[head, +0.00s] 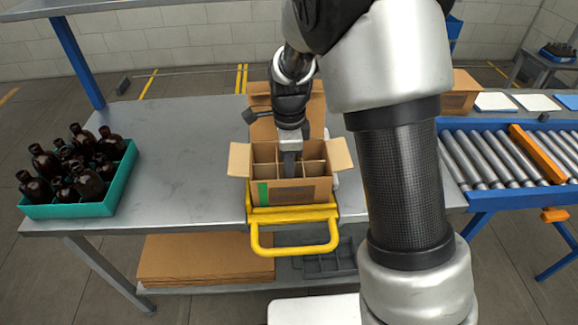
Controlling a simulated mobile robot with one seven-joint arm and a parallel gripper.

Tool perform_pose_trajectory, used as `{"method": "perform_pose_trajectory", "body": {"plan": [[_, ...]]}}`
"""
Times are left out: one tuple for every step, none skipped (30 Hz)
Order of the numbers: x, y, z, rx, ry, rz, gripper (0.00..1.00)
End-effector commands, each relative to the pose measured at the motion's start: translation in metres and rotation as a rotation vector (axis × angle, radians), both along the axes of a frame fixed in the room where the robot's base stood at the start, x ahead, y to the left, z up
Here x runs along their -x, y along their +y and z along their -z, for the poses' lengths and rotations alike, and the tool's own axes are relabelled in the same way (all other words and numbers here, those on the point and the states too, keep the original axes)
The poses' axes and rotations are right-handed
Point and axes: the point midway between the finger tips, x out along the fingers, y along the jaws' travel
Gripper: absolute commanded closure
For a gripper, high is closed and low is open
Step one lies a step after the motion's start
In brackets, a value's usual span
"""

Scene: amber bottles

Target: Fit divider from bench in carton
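The open carton (300,192) stands in a yellow holder at the bench's front edge, flaps spread. A cardboard divider (265,153) shows inside it, its crossing walls forming cells, with its upper edges near the carton's rim. My gripper (290,165) points down into the middle of the carton, at the divider's centre. Its fingers overlap the divider's walls, and I cannot tell whether they grip it or are apart. The lowest part of the divider is hidden by the carton's front wall.
A teal tray (75,209) of amber bottles (88,183) stands on the bench (190,130) at left. The yellow holder (292,250) juts out in front. A roller conveyor (490,160) is at right. Flat cardboard (200,260) lies on the lower shelf. The bench between tray and carton is clear.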

Motion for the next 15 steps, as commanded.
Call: {"method": "perform_pose_trajectory", "body": {"plan": [[0.000,0.000,0.003,0.000,0.000,0.000,1.00],[0.000,0.000,0.004,0.000,0.001,0.000,1.00],[0.000,0.000,0.005,0.000,0.001,0.000,1.00],[0.000,0.000,0.006,0.000,0.001,0.000,1.00],[0.000,0.000,0.007,0.000,0.001,0.000,1.00],[0.000,0.000,0.008,0.000,0.001,0.000,1.00],[0.000,0.000,0.009,0.000,0.001,0.000,1.00],[0.000,0.000,0.010,0.000,0.001,0.000,1.00],[0.000,0.000,0.011,0.000,0.001,0.000,1.00],[0.000,0.000,0.012,0.000,0.001,0.000,1.00],[0.000,0.000,0.013,0.000,0.001,0.000,1.00],[0.000,0.000,0.014,0.000,0.001,0.000,1.00],[0.000,0.000,0.015,0.000,0.001,0.000,1.00],[0.000,0.000,0.016,0.000,0.001,0.000,1.00],[0.000,0.000,0.017,0.000,0.001,0.000,1.00]]}}
